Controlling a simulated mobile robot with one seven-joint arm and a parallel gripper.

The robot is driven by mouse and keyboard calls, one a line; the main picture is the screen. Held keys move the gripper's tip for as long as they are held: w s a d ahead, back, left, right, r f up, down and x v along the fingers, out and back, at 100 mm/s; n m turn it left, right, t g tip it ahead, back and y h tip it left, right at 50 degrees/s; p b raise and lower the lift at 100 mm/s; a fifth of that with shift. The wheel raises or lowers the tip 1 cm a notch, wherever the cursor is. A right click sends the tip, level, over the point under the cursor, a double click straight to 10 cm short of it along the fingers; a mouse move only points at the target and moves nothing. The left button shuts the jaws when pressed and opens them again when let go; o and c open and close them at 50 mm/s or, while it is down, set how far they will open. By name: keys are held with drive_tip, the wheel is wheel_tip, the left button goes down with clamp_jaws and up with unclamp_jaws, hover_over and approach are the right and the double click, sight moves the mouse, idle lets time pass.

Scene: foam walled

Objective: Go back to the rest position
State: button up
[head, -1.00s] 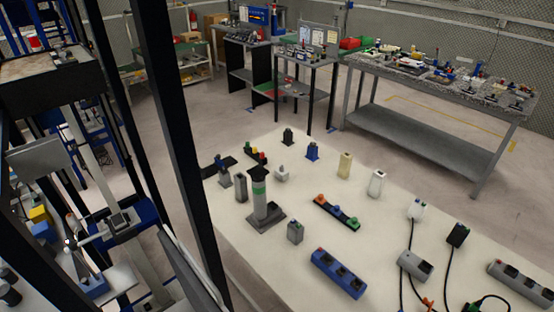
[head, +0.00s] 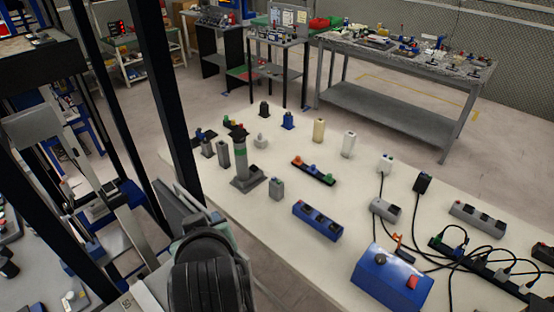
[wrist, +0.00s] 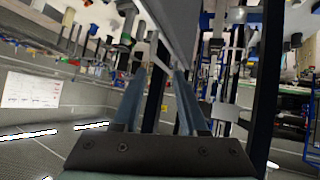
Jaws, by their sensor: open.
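My gripper (wrist: 160,78) shows in the wrist view as two blue-grey fingers rising from a dark plate. The fingers stand apart, and nothing is clearly held between them. A pale grey upright and a dark post appear beyond the gap; I cannot tell how close they are. The wrist picture is upside down, with the workshop hanging from the top. In the head view my dark arm rises from the bottom edge, left of the white table (head: 300,250); the gripper's fingers are not clear there.
Dark uprights (head: 165,95) stand close on the left. On the white table are a grey pillar with a green band (head: 243,160), a blue power strip (head: 318,220), a blue box with a red button (head: 392,280) and black cables. A grey workbench (head: 400,110) stands behind.

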drive_tip(key=w+d+r+m+t+h+b, duration=0.15)
drive_tip(key=d+r+t, duration=0.3)
drive_tip(key=r, duration=0.75)
drive_tip(key=w+d+r+m+t+y, duration=0.15)
drive_tip(key=d+r+t, duration=0.35)
drive_tip(key=r, duration=0.8)
drive_tip(key=s+d+r+m+t+h+b, duration=0.1)
drive_tip(key=s+d+r+m+t+h, duration=0.1)
drive_tip(key=s+r+t, duration=0.6)
drive_tip(key=s+d+r+h, duration=0.1)
drive_tip(key=s+d+r, duration=0.1)
drive_tip(key=s+r, duration=0.2)
wheel_tip(320, 180, up, 3)
drive_tip(key=shift+d+r+m+h, duration=0.15)
drive_tip(key=shift+r+m+h, duration=0.05)
drive_tip(key=shift+m+h, duration=0.2)
